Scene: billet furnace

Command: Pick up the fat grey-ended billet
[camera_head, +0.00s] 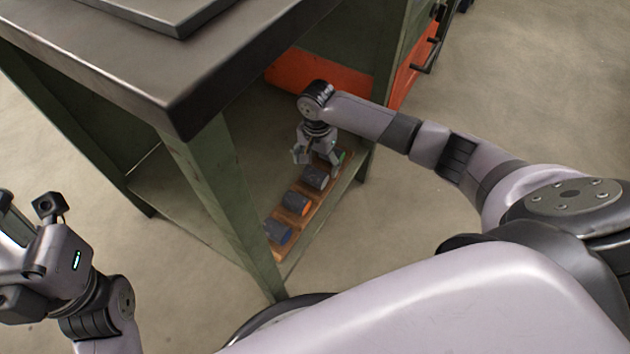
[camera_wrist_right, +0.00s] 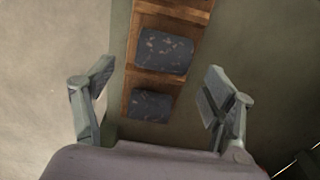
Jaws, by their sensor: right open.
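The grey-ended billet (camera_head: 315,178) is a dark, thick cylinder lying in a wooden rack (camera_head: 265,246) under the table. My right gripper (camera_head: 318,158) is open, pointing down just above and behind this billet, with nothing in it. In the right wrist view my open fingers (camera_wrist_right: 159,68) stand on either side of the rack. Two dark, scuffed billets show there, one farther up (camera_wrist_right: 165,52) and one lower (camera_wrist_right: 152,105); their end colours are hidden. My left gripper (camera_head: 28,255) is at the left edge, partly cut off, far from the rack.
An orange-ended billet (camera_head: 297,202) and a blue-ended billet (camera_head: 277,231) lie nearer in the rack; a green-ended one (camera_head: 339,157) lies farther back. The tabletop (camera_head: 150,60) overhangs, and a green leg (camera_head: 222,190) stands left of the rack. An orange panel (camera_head: 345,85) is behind.

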